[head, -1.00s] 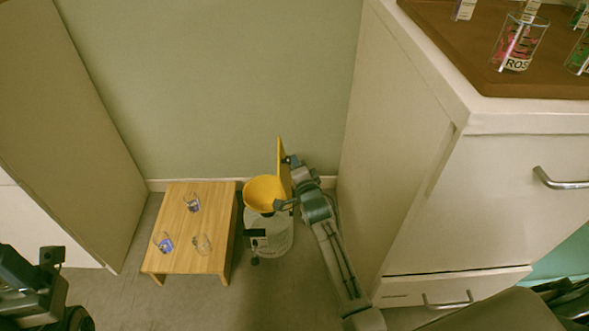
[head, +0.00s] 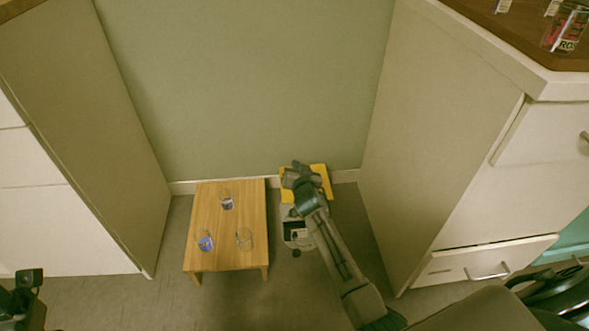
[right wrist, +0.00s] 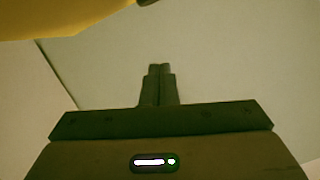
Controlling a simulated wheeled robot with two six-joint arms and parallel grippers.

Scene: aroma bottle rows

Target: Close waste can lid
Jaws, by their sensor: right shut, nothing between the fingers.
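The waste can (head: 297,236) stands on the floor beside the low wooden table, largely hidden by my right arm. In the right wrist view the closed fingers (right wrist: 160,68) point at a pale surface, with a yellow edge (right wrist: 60,18) at upper left. A dark part of my left gripper (head: 28,279) shows at the lower left; its jaws are unclear.
The low wooden table (head: 225,262) holds several clear glasses, including one with a blue-purple label (head: 205,240). A white cabinet (head: 440,160) with drawers stands to the right. A tall pale cabinet (head: 90,120) stands left. The wall is close behind the can.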

